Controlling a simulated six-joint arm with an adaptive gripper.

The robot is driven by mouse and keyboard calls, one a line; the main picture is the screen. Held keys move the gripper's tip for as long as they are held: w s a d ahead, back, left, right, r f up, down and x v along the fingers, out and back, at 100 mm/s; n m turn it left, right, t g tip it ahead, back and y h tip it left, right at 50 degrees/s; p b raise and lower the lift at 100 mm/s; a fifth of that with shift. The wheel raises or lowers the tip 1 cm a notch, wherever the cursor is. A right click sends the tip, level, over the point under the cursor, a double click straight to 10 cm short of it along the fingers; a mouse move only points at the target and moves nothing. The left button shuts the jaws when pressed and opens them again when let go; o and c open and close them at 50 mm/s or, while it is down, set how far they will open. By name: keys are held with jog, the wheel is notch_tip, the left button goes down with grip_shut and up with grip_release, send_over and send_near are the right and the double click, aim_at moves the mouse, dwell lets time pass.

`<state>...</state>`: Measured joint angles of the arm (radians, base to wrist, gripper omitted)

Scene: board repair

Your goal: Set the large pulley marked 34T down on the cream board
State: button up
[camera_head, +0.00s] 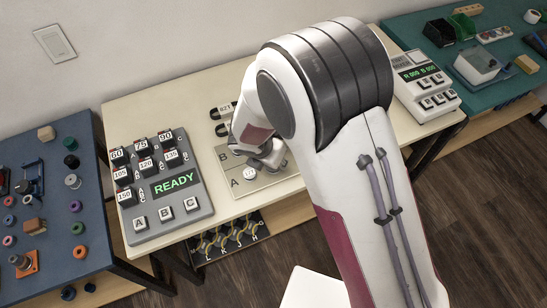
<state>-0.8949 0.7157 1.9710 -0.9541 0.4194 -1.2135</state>
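A cream board (262,184) marked A and B lies on the cream table, just right of the grey console. My gripper (268,163) is low over the board's right part, and my arm hides some of the board. A small pale round thing (250,173) shows beside the gripper at the letter A, too small to identify. I cannot make out a pulley marked 34T. Whether the fingers are open, shut or holding something cannot be seen.
A grey console (169,205) reading READY stands left of the board. Dark labelled pieces (221,111) lie behind it. A white keyed device (424,85) is at right. A blue table (52,205) at left holds many small parts. A green table (480,50) is at far right.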

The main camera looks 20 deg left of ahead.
jog(key=shift+f, duration=0.2)
jog(key=o, duration=1.1)
jog(key=shift+o, duration=0.2)
jog(key=v, duration=1.2)
jog(key=shift+a, duration=0.1)
jog(key=shift+m, duration=0.3)
